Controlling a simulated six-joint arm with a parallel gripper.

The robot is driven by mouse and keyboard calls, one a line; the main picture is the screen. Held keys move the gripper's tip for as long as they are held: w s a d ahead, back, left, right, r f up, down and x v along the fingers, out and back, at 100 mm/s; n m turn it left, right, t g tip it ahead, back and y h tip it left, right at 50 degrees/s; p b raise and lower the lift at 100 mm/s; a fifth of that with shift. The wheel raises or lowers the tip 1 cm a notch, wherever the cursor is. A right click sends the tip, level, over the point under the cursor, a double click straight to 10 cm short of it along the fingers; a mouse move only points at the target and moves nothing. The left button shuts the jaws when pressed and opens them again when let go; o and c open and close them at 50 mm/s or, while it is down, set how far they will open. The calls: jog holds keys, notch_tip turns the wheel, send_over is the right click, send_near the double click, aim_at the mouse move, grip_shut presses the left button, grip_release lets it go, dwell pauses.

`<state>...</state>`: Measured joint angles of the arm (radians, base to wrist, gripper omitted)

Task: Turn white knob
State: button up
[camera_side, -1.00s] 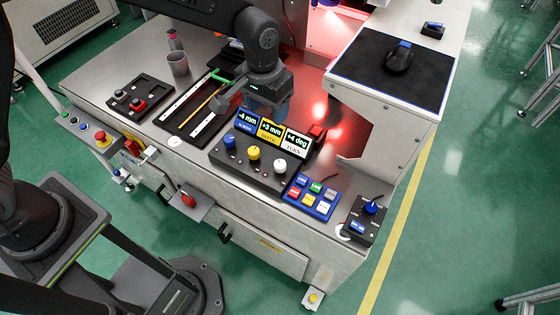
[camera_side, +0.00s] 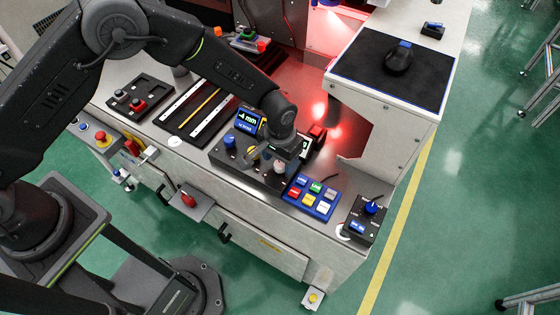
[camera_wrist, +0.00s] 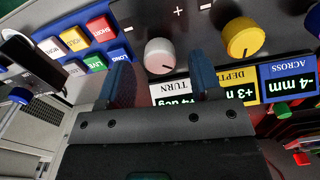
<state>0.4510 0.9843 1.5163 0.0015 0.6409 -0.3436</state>
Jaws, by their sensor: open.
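The white knob (camera_side: 280,167) is on the dark control box at the front of the table, right of the blue and yellow knobs. In the side view my gripper (camera_side: 284,157) hides part of the box. The white TURN display (camera_wrist: 172,94) is partly covered by my gripper.
The yellow knob (camera_wrist: 243,37) is close beside my right finger in the wrist view. The blue knob (camera_side: 230,141) and ACROSS display (camera_side: 247,121), reading -4 mm, are farther left. A pad of coloured buttons (camera_side: 311,196) and a joystick box (camera_side: 366,217) lie to the right.

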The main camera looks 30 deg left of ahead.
jog(key=shift+f, duration=1)
jog(key=c, duration=0.9)
